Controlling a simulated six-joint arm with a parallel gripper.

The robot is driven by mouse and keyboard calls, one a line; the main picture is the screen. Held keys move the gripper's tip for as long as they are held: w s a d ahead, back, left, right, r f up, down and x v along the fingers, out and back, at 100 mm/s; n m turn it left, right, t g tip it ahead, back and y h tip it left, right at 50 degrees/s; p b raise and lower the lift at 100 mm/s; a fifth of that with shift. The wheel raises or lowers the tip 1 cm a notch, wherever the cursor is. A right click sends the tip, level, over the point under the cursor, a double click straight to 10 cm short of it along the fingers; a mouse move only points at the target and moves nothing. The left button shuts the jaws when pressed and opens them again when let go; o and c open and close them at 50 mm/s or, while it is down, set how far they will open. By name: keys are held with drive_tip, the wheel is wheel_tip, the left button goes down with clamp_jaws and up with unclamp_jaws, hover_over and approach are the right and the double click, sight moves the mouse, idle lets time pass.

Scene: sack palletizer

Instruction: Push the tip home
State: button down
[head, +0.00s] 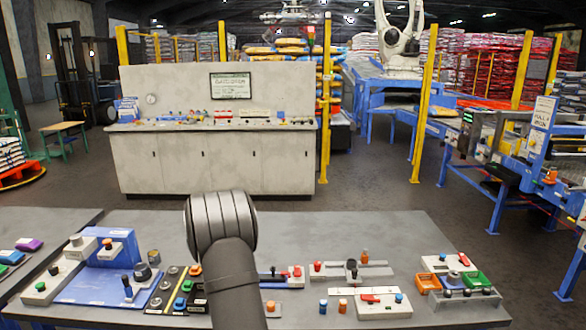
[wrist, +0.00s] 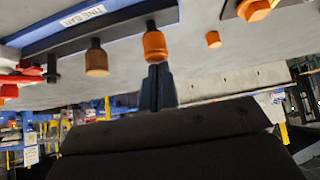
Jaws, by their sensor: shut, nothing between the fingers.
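In the wrist view, my gripper (wrist: 157,72) is shut, with its narrow dark fingers together and nothing held. The fingertips are right at an orange cap (wrist: 155,45) on a dark stem. I cannot tell whether they touch it. A duller orange-brown cap (wrist: 97,60) on a similar stem is to its left. In the head view, my arm hides the gripper.
In the wrist view, a smaller orange piece (wrist: 213,39) and an orange hex knob (wrist: 256,10) are to the right. In the head view, the grey bench (head: 330,235) carries several control panels on both sides of my arm. A grey console (head: 215,160) stands beyond a floor gap.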

drive_tip(key=shift+r, duration=3.45)
wheel_tip(320, 180, down, 7)
drive_tip(key=shift+f, duration=0.2)
drive_tip(key=shift+r, duration=1.05)
